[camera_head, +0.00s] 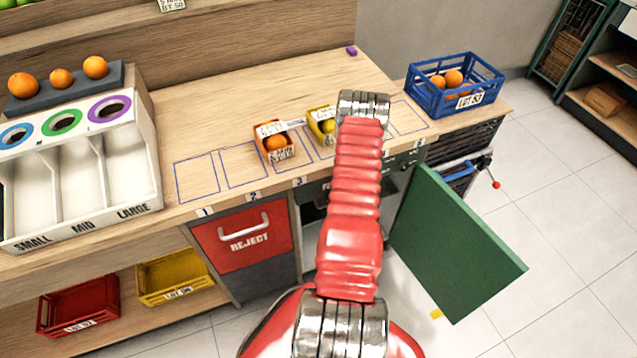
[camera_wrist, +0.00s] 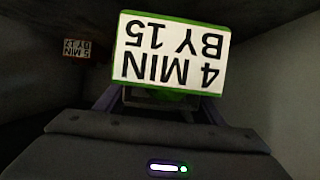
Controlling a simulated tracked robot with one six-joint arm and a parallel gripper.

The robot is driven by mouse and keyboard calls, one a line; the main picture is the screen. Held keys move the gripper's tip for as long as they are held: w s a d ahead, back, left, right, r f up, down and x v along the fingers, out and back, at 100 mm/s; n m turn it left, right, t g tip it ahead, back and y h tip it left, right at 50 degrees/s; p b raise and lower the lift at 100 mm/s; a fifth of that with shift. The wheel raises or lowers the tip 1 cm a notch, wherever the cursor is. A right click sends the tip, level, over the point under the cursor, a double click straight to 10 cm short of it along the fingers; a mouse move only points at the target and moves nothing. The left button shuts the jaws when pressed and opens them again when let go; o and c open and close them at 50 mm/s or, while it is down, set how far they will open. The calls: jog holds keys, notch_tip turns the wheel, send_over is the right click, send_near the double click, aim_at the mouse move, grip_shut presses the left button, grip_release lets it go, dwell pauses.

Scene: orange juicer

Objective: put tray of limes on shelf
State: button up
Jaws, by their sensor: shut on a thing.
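In the wrist view, my gripper (camera_wrist: 160,108) is shut on a tray whose green-edged white card (camera_wrist: 172,52) reads "4 MIN BY 15", upside down. Only a little green (camera_wrist: 160,97) of the tray or its load shows below the card; limes cannot be made out. The space around is dark. A small card (camera_wrist: 76,47) reading "5 MIN BY" and an unclear number is at the far left. In the head view, my arm reaches over the bench and hides my gripper. Green fruit (camera_head: 18,3) shows at the top left edge on an upper ledge.
A green door (camera_head: 455,240) stands open below the bench (camera_head: 285,85). Two small trays, of oranges (camera_head: 273,142) and yellow fruit (camera_head: 322,124), stand on the bench. A blue crate (camera_head: 455,85) is at the right, a sorter (camera_head: 75,180) at the left. The back middle of the bench is mostly clear.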

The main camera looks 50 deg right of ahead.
jog(key=shift+w+d+f, duration=0.1)
jog(key=shift+w+d, duration=0.15)
jog(key=shift+w, duration=0.25)
jog(key=shift+f, duration=1.65)
jog(key=o, duration=1.2)
jog(key=shift+c, duration=0.2)
jog(key=shift+s, duration=0.1)
jog(key=v, duration=1.2)
